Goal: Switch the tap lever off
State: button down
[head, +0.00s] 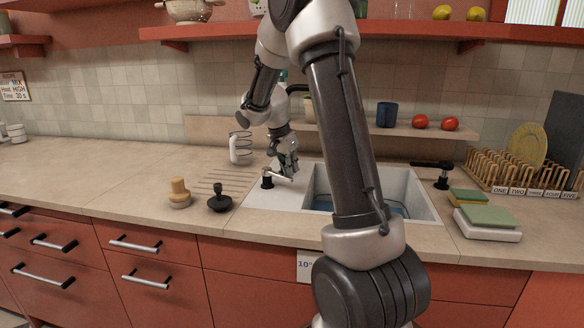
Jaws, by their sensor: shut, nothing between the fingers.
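My gripper (290,172) is shut and empty, pointing down at the left rim of the sink (425,207). Just below its fingertips is a small lever with a black base (267,182) and a pale handle. I cannot tell whether the fingers touch it. A second lever, black on a black post (432,164), stands at the sink's right rear and points left. Part of a black spout (298,88) shows behind my arm. My arm hides much of the sink. Something blue shows inside the basin.
A black stopper-like object (219,200) and a wooden-topped brush (179,193) stand left of the sink. Sponges (488,217) and a wooden dish rack (505,172) are at right.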

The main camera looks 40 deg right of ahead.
jog(key=a+m, duration=0.1)
jog(key=m, duration=0.1)
jog(key=s+a+m+g, duration=0.1)
jog(key=shift+a+m, duration=0.35)
jog(key=shift+m, duration=0.05)
jog(key=a+m, duration=0.1)
jog(key=m, duration=0.1)
jog(key=a+m+g, duration=0.1)
jog(key=a+m, duration=0.1)
jog(key=shift+s+a+g, duration=0.15)
jog(key=shift+a+g, duration=0.05)
jog(key=shift+g, duration=0.1)
jog(key=shift+a+m+y, duration=0.3)
jog(key=shift+m, duration=0.3)
jog(key=shift+w+a, duration=0.2)
jog(key=shift+a, duration=0.35)
jog(key=shift+w+a, duration=0.2)
jog(key=shift+a, duration=0.3)
